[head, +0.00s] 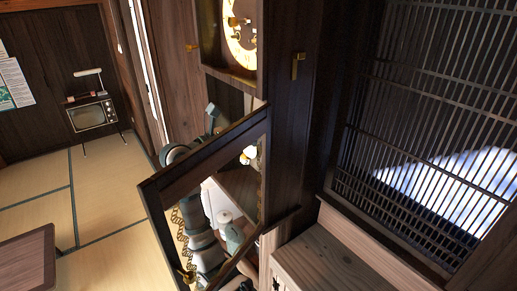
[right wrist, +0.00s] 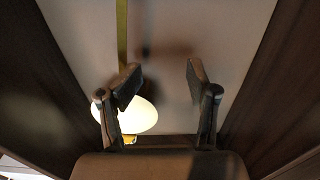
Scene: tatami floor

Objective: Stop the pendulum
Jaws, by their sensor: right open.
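The pendulum's pale round bob (right wrist: 138,116) hangs from a yellowish rod (right wrist: 121,35) in the right wrist view. The bob is also visible through the glass in the head view (head: 249,153). My right gripper (right wrist: 162,76) is open and empty inside the clock case. Its left finger overlaps the bob, which lies beyond it and partly between the fingers; contact cannot be told. The wall clock has a cream dial with gold parts (head: 240,45) above. Its dark framed glass door (head: 205,150) stands open. My left gripper cannot be made out.
Dark case walls (right wrist: 45,70) flank the right gripper closely. The open door covers part of my arm. A wooden cabinet (head: 325,262) and a slatted lattice (head: 430,130) stand to the right. A low table (head: 28,262) and a television (head: 92,114) are left, with open tatami between.

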